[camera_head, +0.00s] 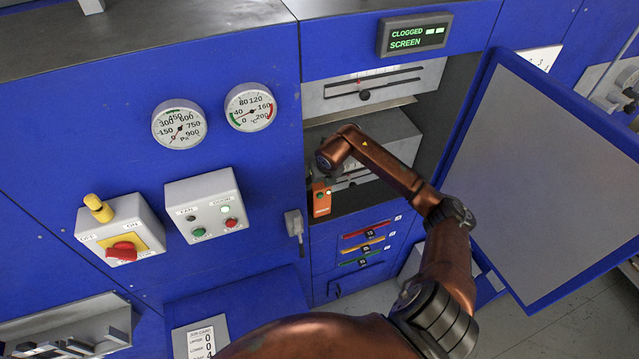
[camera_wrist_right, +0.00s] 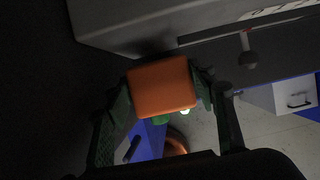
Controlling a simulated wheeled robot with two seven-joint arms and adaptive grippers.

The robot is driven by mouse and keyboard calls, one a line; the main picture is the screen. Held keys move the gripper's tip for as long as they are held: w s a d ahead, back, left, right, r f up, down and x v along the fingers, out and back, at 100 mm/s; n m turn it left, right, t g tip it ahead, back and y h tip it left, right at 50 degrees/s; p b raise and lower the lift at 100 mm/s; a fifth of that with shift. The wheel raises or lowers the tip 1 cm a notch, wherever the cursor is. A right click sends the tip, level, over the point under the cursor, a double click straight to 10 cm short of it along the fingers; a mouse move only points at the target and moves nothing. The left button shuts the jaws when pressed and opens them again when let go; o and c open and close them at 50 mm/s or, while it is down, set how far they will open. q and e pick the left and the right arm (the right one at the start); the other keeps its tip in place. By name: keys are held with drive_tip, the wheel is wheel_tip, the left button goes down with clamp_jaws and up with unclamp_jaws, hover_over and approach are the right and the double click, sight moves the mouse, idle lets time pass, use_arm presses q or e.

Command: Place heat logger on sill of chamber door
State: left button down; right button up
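The orange heat logger (camera_head: 321,203) is at the lower left of the chamber opening, just above or at the sill (camera_head: 362,217). I cannot tell whether it touches the sill. My right gripper (camera_head: 318,187) is mostly hidden by its own wrist in the head view. In the right wrist view the logger (camera_wrist_right: 162,88) sits between both fingers of the right gripper (camera_wrist_right: 163,92), which are closed against its sides. The chamber door (camera_head: 555,165) stands wide open on the right. My left gripper is not in view.
Inside the chamber, a grey box-like unit (camera_head: 385,135) sits above the sill. A grey latch (camera_head: 295,224) is on the left of the opening. Coloured handles (camera_head: 367,236) are below it. A display (camera_head: 415,34) above reads CLOGGED SCREEN. The sill right of the logger looks clear.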

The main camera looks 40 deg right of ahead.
drive_tip(key=shift+o, duration=0.6)
drive_tip(key=shift+r, duration=0.2)
drive_tip(key=b+v, duration=0.2)
drive_tip(key=v, duration=1)
drive_tip(key=shift+b, duration=0.4)
drive_tip(key=shift+a+f, duration=0.1)
